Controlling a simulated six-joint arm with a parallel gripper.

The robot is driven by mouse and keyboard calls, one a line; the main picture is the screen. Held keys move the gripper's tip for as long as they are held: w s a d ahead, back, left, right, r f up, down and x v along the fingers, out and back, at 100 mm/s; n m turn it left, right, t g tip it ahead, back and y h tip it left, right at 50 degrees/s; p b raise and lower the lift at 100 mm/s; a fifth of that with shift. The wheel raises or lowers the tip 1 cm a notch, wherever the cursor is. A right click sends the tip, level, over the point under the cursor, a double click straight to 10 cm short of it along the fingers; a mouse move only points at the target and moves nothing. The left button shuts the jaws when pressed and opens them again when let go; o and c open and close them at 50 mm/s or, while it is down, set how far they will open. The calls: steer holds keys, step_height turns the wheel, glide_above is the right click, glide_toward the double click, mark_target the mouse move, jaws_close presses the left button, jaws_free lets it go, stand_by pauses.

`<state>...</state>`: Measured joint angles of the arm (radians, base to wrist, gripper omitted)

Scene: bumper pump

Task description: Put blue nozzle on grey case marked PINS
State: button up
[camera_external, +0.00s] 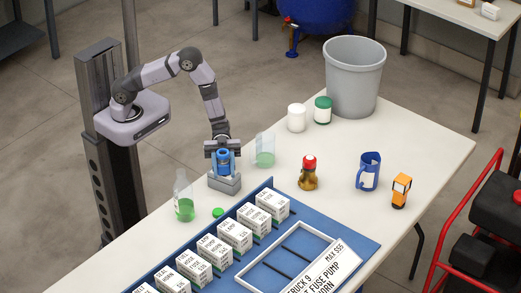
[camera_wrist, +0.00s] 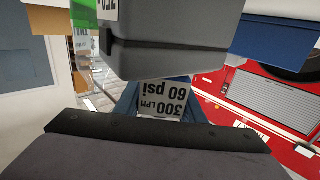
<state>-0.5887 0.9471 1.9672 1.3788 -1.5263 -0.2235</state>
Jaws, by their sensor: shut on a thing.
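The blue nozzle (camera_external: 228,162) is held upright in my gripper (camera_external: 223,150), which is shut on it. In the wrist view the nozzle's white label (camera_wrist: 165,98) reads 300 LPM 60 psi, upside down. The grey case (camera_external: 224,184) stands on the table directly below the nozzle. The case (camera_wrist: 175,42) also fills the top of the wrist view, close to the nozzle. A white label (camera_wrist: 107,9) at its edge is cut off, so I cannot read it fully. I cannot tell whether the nozzle touches the case.
A clear beaker with green liquid (camera_external: 265,152) stands right of the case, and a bottle with green liquid (camera_external: 183,200) to its left. A green cap (camera_external: 218,212) and a blue mat (camera_external: 350,250) with several white boxes lie in front.

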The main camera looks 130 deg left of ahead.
steer(key=shift+f, duration=0.2)
steer(key=o, duration=1.2)
steer(key=shift+r, duration=0.1)
steer(key=shift+r, duration=0.2)
steer(key=shift+s+a+f, duration=0.15)
steer(key=shift+a, duration=0.05)
steer(key=b+v, duration=0.2)
steer(key=v, duration=0.9)
steer(key=shift+s+a, duration=0.15)
steer(key=shift+s, duration=0.05)
